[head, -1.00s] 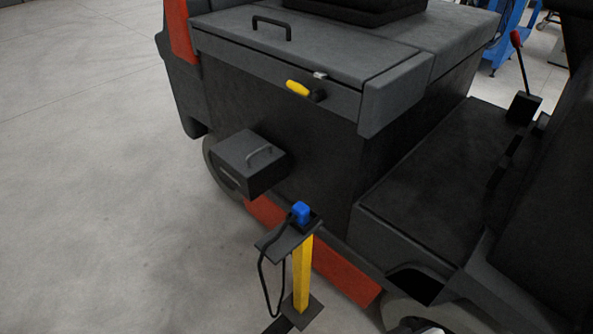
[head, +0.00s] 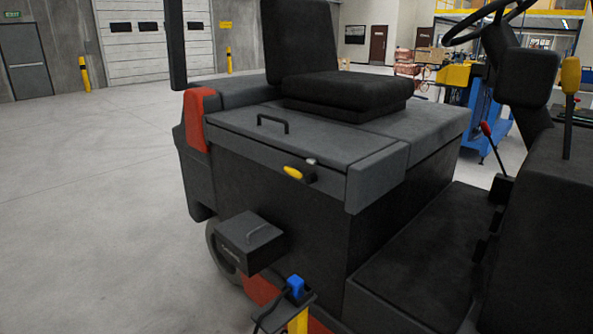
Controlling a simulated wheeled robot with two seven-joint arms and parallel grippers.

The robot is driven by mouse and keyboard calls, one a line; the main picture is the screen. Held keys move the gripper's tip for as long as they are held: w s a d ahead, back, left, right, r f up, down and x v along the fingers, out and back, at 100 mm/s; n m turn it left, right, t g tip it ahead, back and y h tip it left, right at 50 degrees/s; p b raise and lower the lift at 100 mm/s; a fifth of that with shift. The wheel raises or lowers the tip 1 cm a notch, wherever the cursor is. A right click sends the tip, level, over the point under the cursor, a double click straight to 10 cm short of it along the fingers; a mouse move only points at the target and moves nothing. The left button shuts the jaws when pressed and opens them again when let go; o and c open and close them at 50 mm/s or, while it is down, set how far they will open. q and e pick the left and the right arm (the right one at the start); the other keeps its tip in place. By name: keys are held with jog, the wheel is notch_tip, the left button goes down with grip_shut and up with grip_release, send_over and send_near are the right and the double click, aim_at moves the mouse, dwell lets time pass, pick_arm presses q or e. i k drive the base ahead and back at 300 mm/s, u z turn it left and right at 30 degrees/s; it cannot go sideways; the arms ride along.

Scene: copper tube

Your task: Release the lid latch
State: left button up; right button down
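The lid latch (head: 299,174) is on the front face of the vehicle's dark grey box, just under the lid's edge. It has a yellow grip pointing left, a black body and a small metal catch (head: 311,161) above it. The lid (head: 290,142) lies flat and shut, with a black bar handle (head: 272,123) on top. Neither of my grippers is in the head view.
A black seat (head: 345,90) stands behind the lid. A yellow post (head: 298,322) with a blue plug (head: 295,286) stands in front. Grey floor (head: 90,220) is clear at left.

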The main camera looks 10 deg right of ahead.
aim_at(292, 172)
jog(key=z, duration=0.3)
jog(key=i, duration=1.15)
jog(key=u, duration=0.35)
